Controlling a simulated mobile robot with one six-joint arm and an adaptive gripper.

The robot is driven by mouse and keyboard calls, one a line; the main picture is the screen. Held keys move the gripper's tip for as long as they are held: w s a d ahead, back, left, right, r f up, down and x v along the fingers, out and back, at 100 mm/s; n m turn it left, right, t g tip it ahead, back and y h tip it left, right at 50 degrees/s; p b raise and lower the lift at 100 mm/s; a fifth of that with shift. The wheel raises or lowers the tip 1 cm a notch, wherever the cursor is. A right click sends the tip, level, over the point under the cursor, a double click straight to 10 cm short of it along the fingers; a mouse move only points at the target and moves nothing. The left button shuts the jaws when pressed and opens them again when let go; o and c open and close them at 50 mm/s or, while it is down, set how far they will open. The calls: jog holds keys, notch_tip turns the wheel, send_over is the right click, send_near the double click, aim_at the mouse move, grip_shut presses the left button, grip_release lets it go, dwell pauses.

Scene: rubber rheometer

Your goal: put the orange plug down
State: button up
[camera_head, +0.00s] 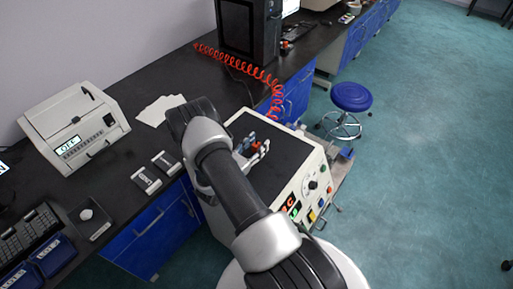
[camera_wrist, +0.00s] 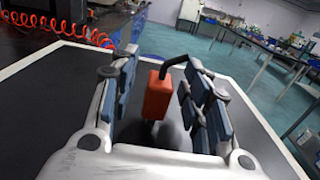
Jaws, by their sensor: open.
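The orange plug (camera_wrist: 158,96) is upright between my gripper's fingers in the wrist view, with visible gaps on both sides. A dark bent piece comes off its top and reaches towards the right finger; I cannot tell whether it touches. My gripper (camera_wrist: 163,72) is open around the plug, low over the machine's black top (camera_wrist: 40,110). In the head view the plug (camera_head: 255,148) is a small orange spot at my gripper (camera_head: 252,146), partly hidden by the fingers. The plug appears to stand on the black top, but its lower end is hard to see.
The cream machine (camera_head: 314,187) has knobs and red and green displays on its front. A coiled red hose (camera_head: 243,67) runs behind it from the dark bench. A white instrument (camera_head: 75,125) stands at left. A blue stool (camera_head: 351,97) stands on the floor at right.

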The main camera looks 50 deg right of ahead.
grip_shut()
dwell(0.5)
jog(key=shift+r, duration=0.1)
